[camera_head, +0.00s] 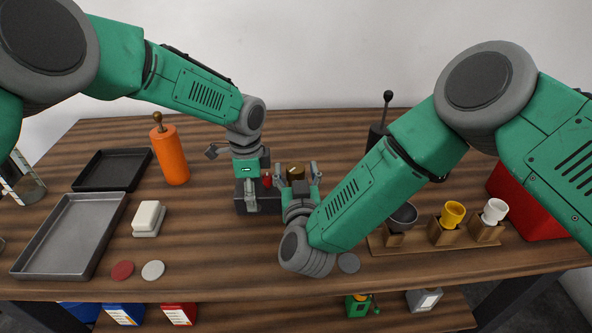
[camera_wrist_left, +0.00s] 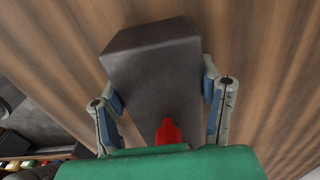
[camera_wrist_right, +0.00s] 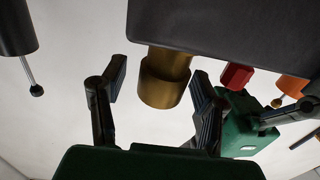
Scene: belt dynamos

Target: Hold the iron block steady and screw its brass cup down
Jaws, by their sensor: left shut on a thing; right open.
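The dark iron block (camera_head: 262,203) sits at the middle of the table. My left gripper (camera_head: 250,190) is shut on it; in the left wrist view the block (camera_wrist_left: 160,65) lies between the two fingers. A small red part (camera_wrist_left: 168,132) sits on the block. The brass cup (camera_head: 295,172) is on the block's right part. My right gripper (camera_head: 298,175) is open with a finger on each side of the cup. In the right wrist view the cup (camera_wrist_right: 163,90) stands between the spread fingers, with a gap to the left finger.
An orange bottle (camera_head: 170,155), a dark tray (camera_head: 112,170), a grey tray (camera_head: 70,235) and a white block (camera_head: 148,217) are at left. A wooden rack (camera_head: 440,242) with several cups and a red box (camera_head: 530,210) are at right.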

